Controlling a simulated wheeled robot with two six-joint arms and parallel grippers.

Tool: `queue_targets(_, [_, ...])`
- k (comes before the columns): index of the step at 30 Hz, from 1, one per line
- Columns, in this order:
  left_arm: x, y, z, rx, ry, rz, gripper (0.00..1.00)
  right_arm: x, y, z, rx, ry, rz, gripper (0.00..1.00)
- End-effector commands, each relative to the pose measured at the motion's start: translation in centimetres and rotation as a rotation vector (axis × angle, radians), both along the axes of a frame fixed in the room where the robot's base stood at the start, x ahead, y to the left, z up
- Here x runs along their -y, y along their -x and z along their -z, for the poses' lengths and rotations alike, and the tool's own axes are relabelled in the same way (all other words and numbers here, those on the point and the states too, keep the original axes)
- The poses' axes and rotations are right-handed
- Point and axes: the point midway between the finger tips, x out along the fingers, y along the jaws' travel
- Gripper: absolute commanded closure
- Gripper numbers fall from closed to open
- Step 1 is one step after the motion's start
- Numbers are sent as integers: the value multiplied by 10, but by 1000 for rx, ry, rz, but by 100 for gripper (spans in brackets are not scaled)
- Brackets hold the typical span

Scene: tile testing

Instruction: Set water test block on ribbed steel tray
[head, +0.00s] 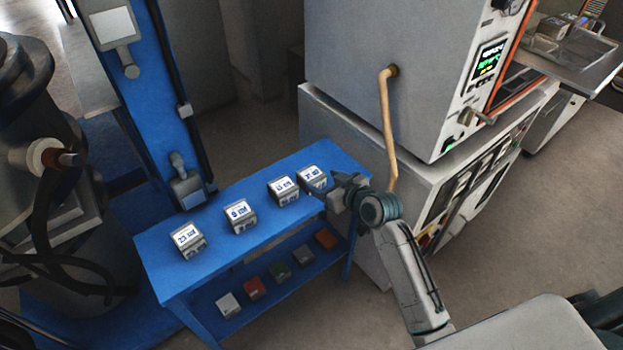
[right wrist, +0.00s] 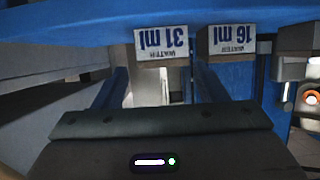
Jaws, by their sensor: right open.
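Several water test blocks with white labels stand in a row on a blue bench (head: 262,222). The 31 ml block (head: 313,178) is at the right end, beside the 16 ml block (head: 283,189). The 9 ml block (head: 240,214) and the 23 ml block (head: 187,239) are farther left. My right gripper (head: 330,190) is open at the 31 ml block. In the right wrist view the 31 ml label (right wrist: 162,43) is upside down, ahead of and between the open fingers (right wrist: 160,85). I cannot make out a ribbed steel tray for certain.
A lower shelf (head: 250,308) holds several coloured blocks. A grey oven-like cabinet (head: 400,70) with a tan pipe (head: 388,130) stands close to my right arm. A metal surface (head: 580,62) with items on it is at the top right. Floor is open at right.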

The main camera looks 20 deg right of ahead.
Motion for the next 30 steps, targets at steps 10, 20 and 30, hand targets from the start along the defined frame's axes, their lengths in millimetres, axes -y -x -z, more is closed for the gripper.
queue_targets(10, [0, 3, 1, 1, 0, 0, 36, -12, -31, 13, -3, -2, 1, 35])
queue_targets(20, [-3, 16, 18, -5, 0, -3, 36, -28, -67, 29, -2, -1, 2, 35])
queue_targets(30, [-3, 17, 19, -5, 0, -2, 36, -28, -69, 31, -2, 0, 1, 46])
